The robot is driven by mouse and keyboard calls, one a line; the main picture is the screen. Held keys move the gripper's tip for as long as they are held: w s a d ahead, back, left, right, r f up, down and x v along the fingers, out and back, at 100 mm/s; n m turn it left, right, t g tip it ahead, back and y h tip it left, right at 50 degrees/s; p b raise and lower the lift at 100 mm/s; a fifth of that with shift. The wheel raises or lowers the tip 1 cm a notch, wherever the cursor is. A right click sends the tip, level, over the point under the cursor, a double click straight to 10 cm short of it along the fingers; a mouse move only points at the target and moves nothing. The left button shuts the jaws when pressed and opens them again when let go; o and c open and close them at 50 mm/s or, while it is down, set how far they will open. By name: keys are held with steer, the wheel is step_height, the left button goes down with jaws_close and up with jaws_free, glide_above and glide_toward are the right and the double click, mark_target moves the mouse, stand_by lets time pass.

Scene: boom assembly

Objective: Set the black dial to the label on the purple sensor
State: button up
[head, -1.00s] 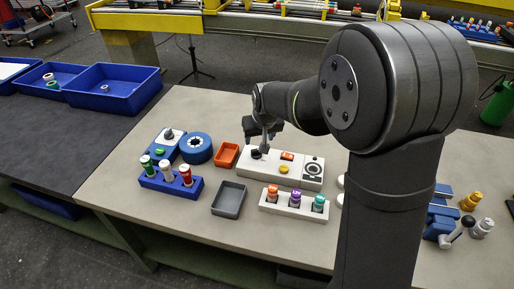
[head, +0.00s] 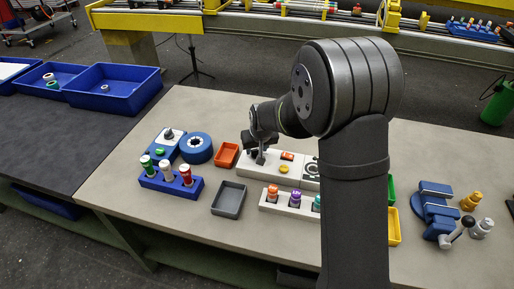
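The white panel (head: 268,169) lies on the table, with an orange part, a yellow button (head: 284,169) and a round dark-ringed gauge (head: 311,170). The black dial, seen earlier at its left end, is now hidden behind or under my gripper (head: 260,160). My gripper points down over that end; I cannot tell whether it touches the dial or how far its fingers are apart. The purple sensor (head: 295,199) stands upright between an orange and a teal one in a white rack (head: 281,208). Its small white label looks like "12V", but is hard to read.
A grey tray (head: 229,212) and an orange tray (head: 217,155) are left of the panel. A blue rack (head: 159,183) holds several capped cylinders. A blue clamp-like fixture (head: 433,213) and yellow tray (head: 394,238) are at right. My arm hides part of the table.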

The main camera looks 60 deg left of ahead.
steer(key=c, duration=0.6)
steer(key=shift+o, duration=0.2)
steer(key=shift+n, duration=0.3)
steer(key=n, duration=0.1)
steer(key=n+g, duration=0.1)
steer(key=n, duration=0.1)
steer(key=n+g, duration=0.1)
steer(key=n, duration=0.1)
steer(key=shift+w, duration=0.25)
steer(key=n+g, duration=0.1)
steer(key=n, duration=0.2)
steer(key=n+g+h, duration=0.1)
steer(key=n, duration=0.2)
steer(key=shift+w+a, duration=0.1)
steer(key=shift+n+g, duration=0.3)
steer(key=o, duration=1)
